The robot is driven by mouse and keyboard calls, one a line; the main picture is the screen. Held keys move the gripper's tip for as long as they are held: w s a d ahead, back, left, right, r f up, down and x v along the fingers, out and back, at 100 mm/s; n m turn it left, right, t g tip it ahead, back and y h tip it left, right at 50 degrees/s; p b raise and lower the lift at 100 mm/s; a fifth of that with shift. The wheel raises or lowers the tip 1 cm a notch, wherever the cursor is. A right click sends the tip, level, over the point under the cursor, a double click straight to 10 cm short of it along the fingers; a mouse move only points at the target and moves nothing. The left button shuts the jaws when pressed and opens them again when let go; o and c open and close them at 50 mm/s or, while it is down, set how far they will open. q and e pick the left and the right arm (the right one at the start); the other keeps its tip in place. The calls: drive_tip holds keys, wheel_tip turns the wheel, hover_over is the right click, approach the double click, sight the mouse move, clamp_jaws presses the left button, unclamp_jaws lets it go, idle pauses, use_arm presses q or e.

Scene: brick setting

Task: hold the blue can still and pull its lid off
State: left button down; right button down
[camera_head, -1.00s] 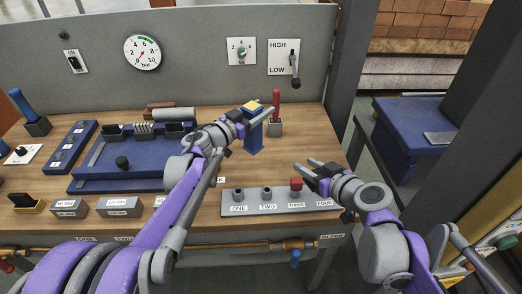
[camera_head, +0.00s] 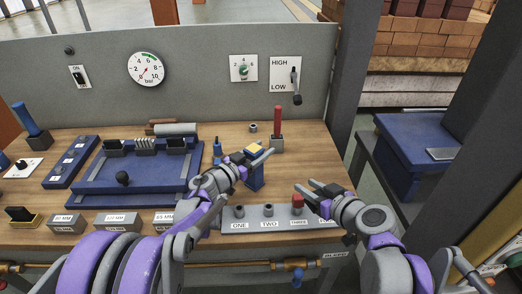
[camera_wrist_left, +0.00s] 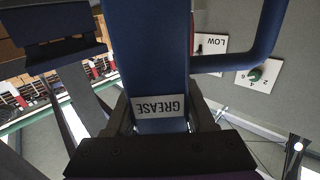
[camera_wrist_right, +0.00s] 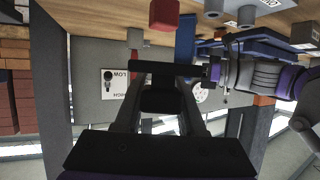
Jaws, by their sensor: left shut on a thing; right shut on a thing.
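The blue can (camera_head: 254,178) is at the middle of the bench, its square top showing yellow. In the left wrist view, it fills the centre, with a GREASE label (camera_wrist_left: 160,106) and a blue handle (camera_wrist_left: 262,50). My left gripper (camera_head: 248,166) is shut on the can's body, one finger on each side. My right gripper (camera_head: 312,190) is apart from the can, to its right, near a red button. In the right wrist view, it is shut on a dark piece (camera_wrist_right: 163,92) with a broad flat bar, which looks like the lid. The can's base is partly hidden.
A grey button strip (camera_head: 282,222) with a red button (camera_head: 297,201) lies in front of the grippers. A red-handled lever (camera_head: 277,125) stands behind the can. A blue fixture (camera_head: 120,182) is at left. A grey panel closes off the back.

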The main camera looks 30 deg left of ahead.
use_arm(q)
drive_tip(key=shift+c, duration=1.3)
unclamp_jaws()
drive_tip(key=shift+f, duration=0.1)
drive_tip(key=shift+r, duration=0.3)
drive_tip(key=v, duration=1.2)
drive_tip(key=shift+f, duration=0.1)
